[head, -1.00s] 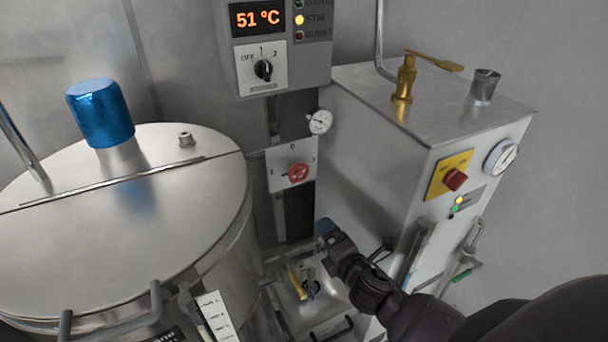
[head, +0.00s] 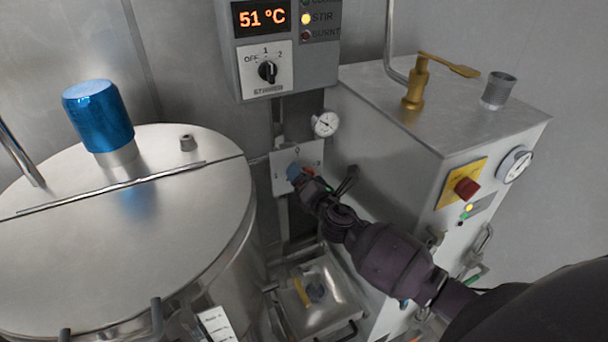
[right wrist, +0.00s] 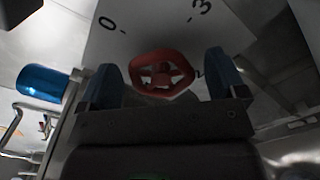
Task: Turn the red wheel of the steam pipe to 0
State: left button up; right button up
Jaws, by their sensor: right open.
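The red wheel (right wrist: 160,70) sits on a pale plate (right wrist: 205,35) with the marks 0 and 3 showing in the right wrist view. My right gripper (right wrist: 163,82) is open, with one blue fingertip on either side of the wheel. I cannot tell whether the fingertips touch it. In the head view the right gripper (head: 297,172) is in front of the plate and hides most of the wheel; a bit of red (head: 309,171) shows beside it. My left gripper is not in view.
A pressure gauge (head: 325,123) is just above the plate. A large steel kettle (head: 90,230) with a blue cap (head: 98,116) stands at left. A steel cabinet (head: 390,150) with a red switch (head: 467,187) stands at right. A control box (head: 280,50) hangs above.

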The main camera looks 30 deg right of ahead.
jog(key=shift+w, duration=0.8)
jog(key=c, duration=0.9)
